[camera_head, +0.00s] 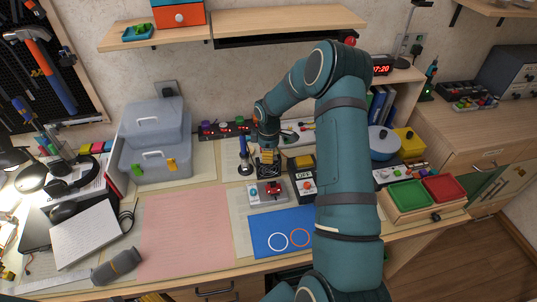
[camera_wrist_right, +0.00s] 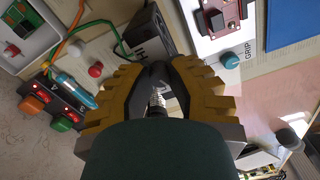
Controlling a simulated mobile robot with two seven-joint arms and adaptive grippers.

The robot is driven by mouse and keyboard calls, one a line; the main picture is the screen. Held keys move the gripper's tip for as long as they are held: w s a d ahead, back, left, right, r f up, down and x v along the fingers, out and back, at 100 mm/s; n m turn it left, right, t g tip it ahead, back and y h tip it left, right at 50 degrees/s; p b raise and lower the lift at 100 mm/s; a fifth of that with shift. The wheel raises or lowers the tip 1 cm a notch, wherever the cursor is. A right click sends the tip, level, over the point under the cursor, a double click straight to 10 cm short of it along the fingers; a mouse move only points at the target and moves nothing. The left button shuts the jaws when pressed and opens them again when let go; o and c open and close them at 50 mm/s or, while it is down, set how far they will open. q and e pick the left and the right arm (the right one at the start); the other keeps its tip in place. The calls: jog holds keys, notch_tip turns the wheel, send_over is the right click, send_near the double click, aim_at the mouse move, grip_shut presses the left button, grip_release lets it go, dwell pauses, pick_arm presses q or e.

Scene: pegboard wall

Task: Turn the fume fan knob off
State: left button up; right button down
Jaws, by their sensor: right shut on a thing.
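My right gripper (camera_head: 267,168) points down at the bench, left of the box marked OFF in the head view. In the right wrist view its yellow-padded fingers (camera_wrist_right: 168,78) are closed together at the side of a black box (camera_wrist_right: 150,36) with white lettering, which looks like the fume fan. The fume fan knob itself is hidden between the fingertips, so its setting cannot be read. The grip appears to be on that knob. My left gripper is not in view.
A soldering iron (camera_head: 244,150) stands close left of the gripper. In front is the white fixture with a red part (camera_head: 272,187), its teal knob labelled GRIP (camera_wrist_right: 231,60). The OFF box (camera_head: 306,187) is close right. A blue mat (camera_head: 270,222) lies in front.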

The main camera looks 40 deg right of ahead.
jog(key=shift+n, duration=0.3)
jog(key=c, duration=0.8)
grip_release()
jog(key=shift+c, duration=0.2)
jog(key=shift+r, duration=0.1)
notch_tip(320, 180, up, 12)
jog(key=shift+a, duration=0.1)
